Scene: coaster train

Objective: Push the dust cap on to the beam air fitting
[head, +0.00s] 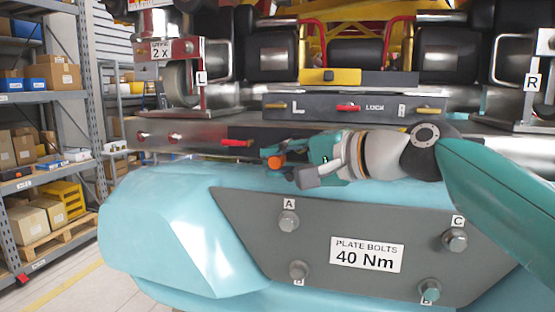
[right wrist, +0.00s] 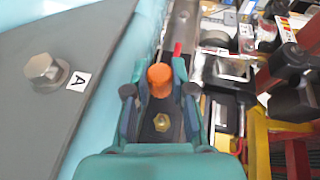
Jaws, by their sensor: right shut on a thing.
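My right gripper (head: 273,156) reaches in from the right, just in front of the long metal beam (head: 205,130), and points left. It is shut on an orange cap (head: 276,160), which shows between the fingers in the right wrist view (right wrist: 160,78). A brass hex part (right wrist: 161,122) lies behind the cap, between the fingers; I cannot tell whether it is the air fitting. A red-handled part (head: 236,143) is on the beam, left of the gripper. Two small fittings (head: 143,138) (head: 174,139) sit farther left on the beam. My left gripper is out of view.
A grey plate (head: 300,240) with several bolts, marked 40 Nm, lies on the pale blue body below the gripper. A grey block (head: 350,107) with red and yellow handles stands behind the beam. Shelves (head: 45,100) with boxes stand far left.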

